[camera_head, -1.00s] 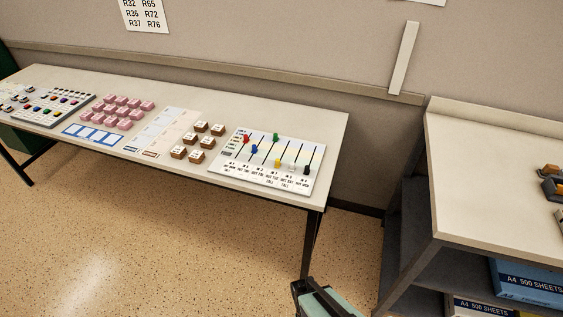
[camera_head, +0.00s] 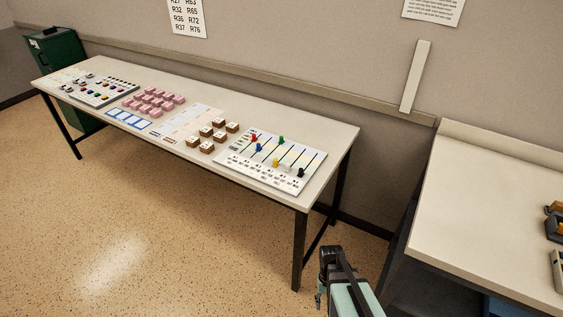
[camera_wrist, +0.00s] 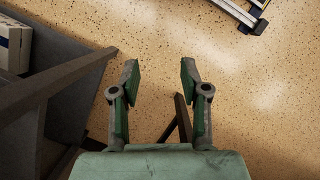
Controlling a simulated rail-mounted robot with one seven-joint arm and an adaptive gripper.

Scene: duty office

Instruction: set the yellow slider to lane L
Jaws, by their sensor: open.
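The white slider board (camera_head: 240,167) lies at the right end of the long table. It has several dark slots with coloured knobs. The yellow slider (camera_head: 276,162) sits toward the near end of its slot. A red slider (camera_head: 254,138), a blue one (camera_head: 260,147), a green one (camera_head: 281,140) and a black one (camera_head: 300,172) also show. The lane letters are too small to read. My gripper is open and empty in the wrist view (camera_wrist: 157,80), over the floor and apart from the board. In the head view my arm's end is low, right of the table's near corner.
The long table (camera_head: 340,135) also bears wooden blocks (camera_head: 212,135), pink blocks (camera_head: 152,99) and a panel of coloured buttons (camera_head: 103,91). A second table (camera_head: 480,210) stands at the right. A green cabinet (camera_head: 57,52) stands far left. The speckled floor (camera_head: 190,240) in front is clear.

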